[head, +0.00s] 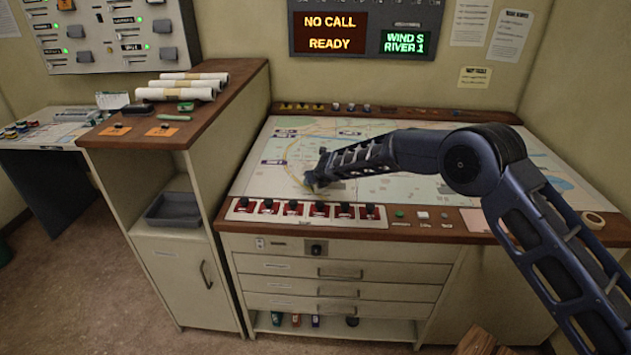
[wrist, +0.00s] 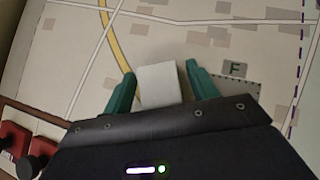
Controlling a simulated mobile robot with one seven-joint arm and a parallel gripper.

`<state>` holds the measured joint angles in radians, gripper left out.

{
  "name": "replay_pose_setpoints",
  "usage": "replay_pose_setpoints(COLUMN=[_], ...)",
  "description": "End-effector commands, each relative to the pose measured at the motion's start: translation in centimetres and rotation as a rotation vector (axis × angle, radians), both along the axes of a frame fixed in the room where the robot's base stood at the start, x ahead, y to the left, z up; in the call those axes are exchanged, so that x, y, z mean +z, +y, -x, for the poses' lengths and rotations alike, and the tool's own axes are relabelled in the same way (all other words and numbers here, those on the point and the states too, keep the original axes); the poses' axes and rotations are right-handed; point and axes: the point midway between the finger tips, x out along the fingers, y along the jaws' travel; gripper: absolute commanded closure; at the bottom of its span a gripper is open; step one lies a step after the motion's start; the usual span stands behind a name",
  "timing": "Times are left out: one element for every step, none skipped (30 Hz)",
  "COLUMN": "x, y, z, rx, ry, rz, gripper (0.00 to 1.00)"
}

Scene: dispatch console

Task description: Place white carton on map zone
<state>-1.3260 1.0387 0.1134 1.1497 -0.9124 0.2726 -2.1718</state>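A white carton (wrist: 160,84) shows in the wrist view, between the two green fingers of my gripper (wrist: 160,68). The fingers stand apart with narrow gaps showing beside the carton, so the gripper looks open around it. Whether the carton rests on the map or sits above it is hard to tell. A dashed map zone marked F (wrist: 235,70) lies just right of the right finger, partly hidden by my gripper. In the head view my gripper (head: 312,184) is low over the left front of the map (head: 400,190). I cannot make out the carton there.
A row of red-based switches (head: 295,208) runs along the console's front edge, close to my gripper. A wooden-topped cabinet (head: 205,110) with paper rolls (head: 185,88) stands to the left. Much of the map is clear.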

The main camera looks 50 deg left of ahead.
Motion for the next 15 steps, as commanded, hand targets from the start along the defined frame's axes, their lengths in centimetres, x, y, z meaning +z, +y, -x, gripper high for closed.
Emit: replay_pose_setpoints(x=[0.0, 0.0, 0.0, 0.0, 0.0, 0.0, 0.1, 0.2, 0.4, 0.5, 0.6, 0.9, 1.1, 1.3, 1.6], y=[0.0, 0.0, 0.0, 0.0, 0.0, 0.0, 0.0, 0.0, 0.0, -0.1, -0.2, -0.4, -0.6, -0.8, -1.1], z=[0.0, 0.0, 0.0, 0.0, 0.0, 0.0, 0.0, 0.0, 0.0, 0.1, 0.1, 0.2, 0.3, 0.4, 0.5], rx=[0.0, 0.0, 0.0, 0.0, 0.0, 0.0, 0.0, 0.0, 0.0, 0.0, 0.001, 0.001, 0.0, 0.0, 0.001], ry=[0.0, 0.0, 0.0, 0.0, 0.0, 0.0, 0.0, 0.0, 0.0, 0.0, -0.001, -0.001, -0.001, 0.0, -0.001], rz=[0.0, 0.0, 0.0, 0.0, 0.0, 0.0, 0.0, 0.0, -0.001, 0.0, -0.001, -0.001, -0.002, -0.001, -0.001], gripper=[0.42, 0.42, 0.42, 0.42, 0.42, 0.42, 0.42, 0.42, 0.42, 0.42, 0.42, 0.42, 0.42, 0.42, 0.42])
